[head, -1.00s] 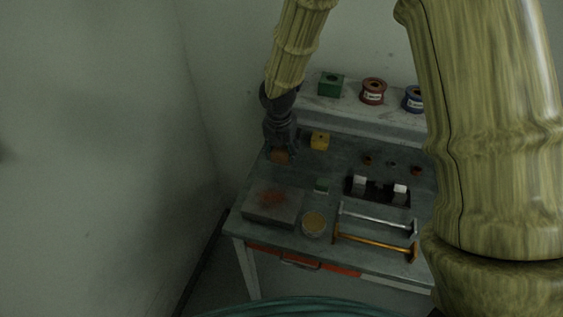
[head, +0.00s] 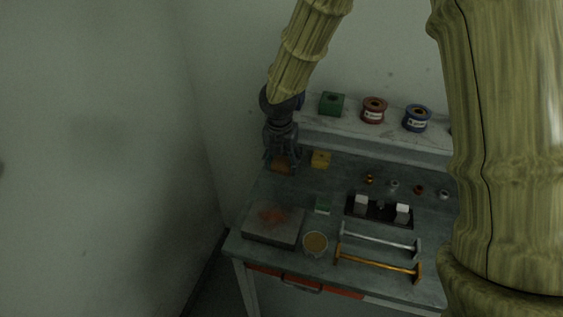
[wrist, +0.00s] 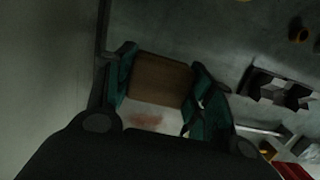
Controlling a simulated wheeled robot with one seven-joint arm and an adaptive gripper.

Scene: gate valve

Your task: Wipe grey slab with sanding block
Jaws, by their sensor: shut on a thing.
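The grey slab (head: 272,225) lies at the front left of the workbench, with a reddish-brown stain on its top. My gripper (head: 281,164) is at the back left of the bench, behind the slab in the head view. It is shut on the brown sanding block (head: 280,168). In the wrist view the sanding block (wrist: 159,80) sits between the two fingers, and part of the stained slab (wrist: 147,119) shows beyond it. I cannot tell how high the block is above the bench.
Two bar handles (head: 378,263) lie further right. A shelf (head: 350,128) holds spools behind.

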